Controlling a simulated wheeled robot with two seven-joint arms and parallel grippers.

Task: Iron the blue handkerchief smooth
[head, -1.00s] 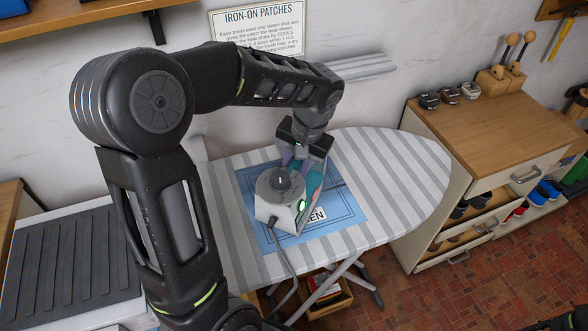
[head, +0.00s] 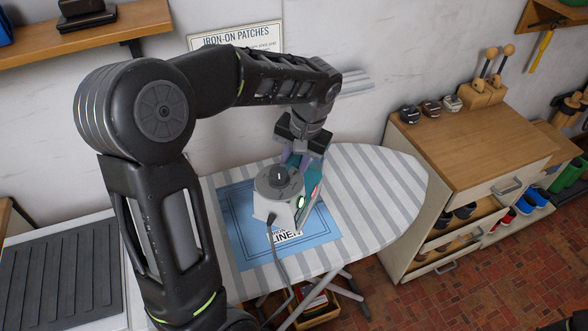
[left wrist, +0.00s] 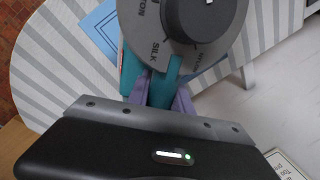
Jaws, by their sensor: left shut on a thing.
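The blue handkerchief (head: 245,240) lies spread on the striped ironing board (head: 385,190), with dark border lines and a label reading LINEN (head: 288,236). A grey and teal iron (head: 278,203) with a dark dial and a green light is over its right part, hiding some of it. I cannot tell whether the iron touches the cloth. My left gripper (head: 298,158) is shut on the iron's teal handle. In the left wrist view, its lilac fingers (left wrist: 160,92) grip the handle under the dial (left wrist: 203,18), and a handkerchief corner (left wrist: 100,28) shows. My right gripper is not in view.
The iron's cord (head: 284,262) hangs over the board's front edge. A wooden-topped cabinet (head: 470,130) stands right of the board, and a dark ribbed surface (head: 60,275) is at the left. A box (head: 315,305) sits below. The board's right end is clear.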

